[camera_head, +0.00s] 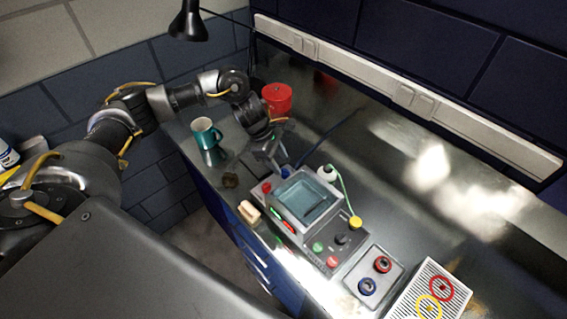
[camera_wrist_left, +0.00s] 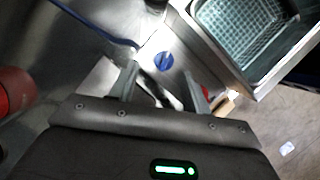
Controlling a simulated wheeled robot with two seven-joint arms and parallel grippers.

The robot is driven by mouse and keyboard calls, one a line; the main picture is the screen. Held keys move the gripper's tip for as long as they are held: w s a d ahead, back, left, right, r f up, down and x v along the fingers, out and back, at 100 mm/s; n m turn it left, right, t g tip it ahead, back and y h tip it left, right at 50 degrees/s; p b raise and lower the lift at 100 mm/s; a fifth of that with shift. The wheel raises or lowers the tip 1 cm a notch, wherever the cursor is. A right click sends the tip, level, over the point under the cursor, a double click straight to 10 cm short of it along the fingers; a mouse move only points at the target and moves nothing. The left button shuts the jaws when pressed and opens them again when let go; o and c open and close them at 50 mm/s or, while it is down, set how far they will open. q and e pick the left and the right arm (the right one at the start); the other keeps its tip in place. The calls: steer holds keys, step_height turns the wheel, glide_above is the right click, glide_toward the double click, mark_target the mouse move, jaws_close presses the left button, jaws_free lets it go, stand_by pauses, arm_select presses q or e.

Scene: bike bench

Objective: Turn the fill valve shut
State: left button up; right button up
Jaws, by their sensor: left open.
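The fill valve appears as a round blue knob (camera_wrist_left: 163,61) with a raised grip bar in the left wrist view, beside the wall of the bench machine (camera_wrist_left: 222,50). It shows as a small blue spot (camera_head: 286,171) in the head view, at the machine's far left corner. My left gripper (camera_head: 273,158) reaches down near that corner. In the left wrist view, my left gripper (camera_wrist_left: 162,84) is open, its fingers spread with the knob just beyond and between the tips. Nothing is held, and I cannot see contact. My right gripper is not in view.
A white bottle (camera_head: 326,174) is beside the tank. The bench's back right is clear.

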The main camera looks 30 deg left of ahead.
mark_target(283, 170)
arm_select(q)
steer(key=shift+p+x, duration=0.4)
steer(key=shift+x, duration=0.7)
steer(key=shift+s+d+f, duration=0.15)
steer(key=shift+s+f, duration=0.15)
steer(key=shift+s, duration=0.05)
steer(key=shift+w+d+f, duration=0.2)
steer(key=shift+f, duration=0.25)
steer(key=shift+s, duration=0.15)
steer(key=c, duration=1)
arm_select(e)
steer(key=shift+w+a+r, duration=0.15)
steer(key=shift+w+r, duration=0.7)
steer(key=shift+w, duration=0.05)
